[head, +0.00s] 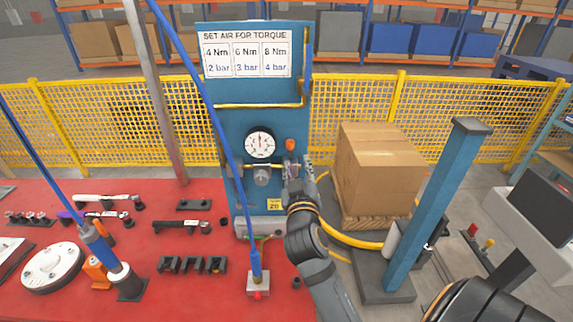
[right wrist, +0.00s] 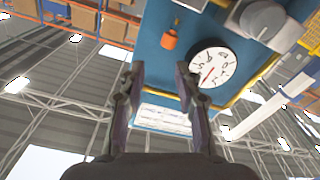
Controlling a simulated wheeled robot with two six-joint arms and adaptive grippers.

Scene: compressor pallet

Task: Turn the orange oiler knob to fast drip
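The small orange oiler knob (head: 290,144) is on the blue panel (head: 236,120), just right of the round white gauge (head: 260,143). My right gripper (head: 291,168) is just below the knob in the head view. In the right wrist view, the two fingers of my right gripper (right wrist: 160,72) stand apart with nothing between them. The orange knob (right wrist: 169,40) shows past the fingertips, and I see no contact. The gauge (right wrist: 213,68) is beyond the right finger. My left gripper is not in view.
A grey regulator knob (head: 262,176) and yellow pipe sit left of my right gripper. A cardboard box (head: 378,170) and a blue post (head: 437,215) stand to the right. The red table (head: 150,240) holds several tools, and a blue hose crosses before the panel.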

